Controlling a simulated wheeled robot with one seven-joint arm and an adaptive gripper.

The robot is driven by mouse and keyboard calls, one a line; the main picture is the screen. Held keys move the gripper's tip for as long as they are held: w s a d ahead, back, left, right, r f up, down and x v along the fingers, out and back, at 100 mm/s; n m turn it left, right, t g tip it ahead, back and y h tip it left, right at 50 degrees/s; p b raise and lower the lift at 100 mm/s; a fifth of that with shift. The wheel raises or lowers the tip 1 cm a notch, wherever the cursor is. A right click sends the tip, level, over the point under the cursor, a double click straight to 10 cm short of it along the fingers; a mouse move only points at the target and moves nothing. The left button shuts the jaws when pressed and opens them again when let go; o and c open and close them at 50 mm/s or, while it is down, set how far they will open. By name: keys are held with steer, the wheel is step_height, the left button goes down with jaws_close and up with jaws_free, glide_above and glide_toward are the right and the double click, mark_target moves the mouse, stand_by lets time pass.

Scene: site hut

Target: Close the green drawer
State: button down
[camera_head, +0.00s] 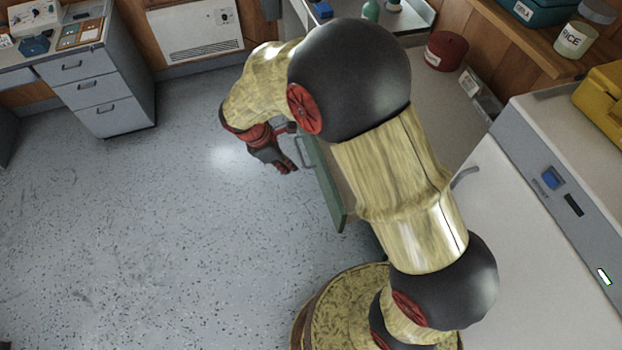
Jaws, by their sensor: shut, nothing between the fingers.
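The green drawer (327,191) stands pulled out from the counter on the right. Its green front faces left and carries a grey bar handle (304,152). Most of its inside is hidden behind my arm. My gripper (290,168), red and dark grey, is shut and empty. In the picture it is just left of the drawer front, close to the handle. I cannot tell whether it touches the handle.
A grey drawer unit (105,85) stands at the upper left and a white heater (197,32) is on the back wall. A large white appliance (530,245) fills the right side. The speckled floor (160,240) on the left is clear.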

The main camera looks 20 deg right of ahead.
steer(key=d+r+b+x, duration=0.1)
steer(key=b+x, duration=0.3)
steer(key=x, duration=0.9)
steer(key=shift+d+n+b, duration=0.4)
steer(key=shift+d, duration=0.3)
steer(key=d+p, duration=0.8)
steer(key=d, duration=2.2)
